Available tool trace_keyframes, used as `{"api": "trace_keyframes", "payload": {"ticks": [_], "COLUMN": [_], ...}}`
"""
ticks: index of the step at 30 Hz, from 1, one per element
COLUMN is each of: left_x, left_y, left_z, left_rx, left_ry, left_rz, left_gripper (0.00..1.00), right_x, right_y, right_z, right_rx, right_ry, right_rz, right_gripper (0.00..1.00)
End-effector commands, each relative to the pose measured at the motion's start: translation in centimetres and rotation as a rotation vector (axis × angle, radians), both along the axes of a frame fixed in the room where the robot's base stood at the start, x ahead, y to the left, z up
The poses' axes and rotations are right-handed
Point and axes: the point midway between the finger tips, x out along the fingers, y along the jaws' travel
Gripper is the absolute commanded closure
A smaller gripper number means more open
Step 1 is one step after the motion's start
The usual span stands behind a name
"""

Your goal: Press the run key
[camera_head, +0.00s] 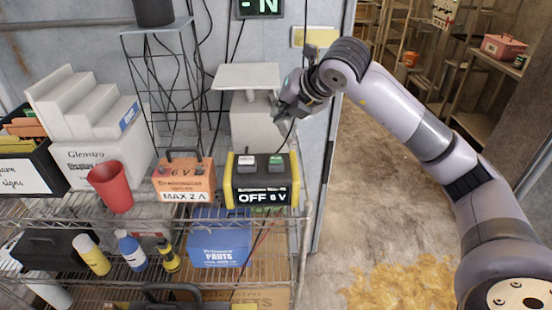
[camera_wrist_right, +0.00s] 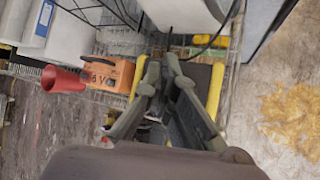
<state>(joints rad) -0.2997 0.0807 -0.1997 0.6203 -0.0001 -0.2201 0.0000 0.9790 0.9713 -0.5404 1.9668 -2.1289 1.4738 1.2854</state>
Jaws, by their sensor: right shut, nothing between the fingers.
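A yellow and black power unit (camera_head: 261,197) stands on the wire shelf, with a display that reads OFF 6 V. Its top carries a pale key (camera_head: 246,160) and a darker key (camera_head: 276,160); I cannot read which one is the run key. My right gripper (camera_head: 282,112) is shut and empty, above and behind the unit, apart from it. In the right wrist view the shut fingers (camera_wrist_right: 164,62) point across the unit (camera_wrist_right: 214,92) and hide part of it. My left gripper is not in view.
An orange 6 V box (camera_head: 184,181) with a handle sits left of the unit, beside a red cup (camera_head: 110,187). Behind is a pale stand with a flat plate (camera_head: 248,76). A blue parts bin (camera_head: 220,240) is below. Open floor lies to the right.

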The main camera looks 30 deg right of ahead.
Motion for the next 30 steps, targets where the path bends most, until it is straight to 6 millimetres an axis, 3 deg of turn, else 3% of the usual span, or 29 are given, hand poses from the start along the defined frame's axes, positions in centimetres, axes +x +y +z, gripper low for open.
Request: {"api": "trace_keyframes", "payload": {"ticks": [18, 30], "left_x": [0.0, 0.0], "left_y": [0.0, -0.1], "left_z": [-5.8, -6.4], "left_rx": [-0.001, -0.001], "left_ry": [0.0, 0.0], "left_rz": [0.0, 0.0], "left_gripper": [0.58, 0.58], "right_x": [0.0, 0.0], "right_y": [0.0, 0.0], "right_z": [-8.0, -8.5], "right_rx": [0.0, 0.0], "right_ry": [0.001, 0.001], "right_rz": [0.001, 0.001], "right_gripper": [1.0, 1.0]}}
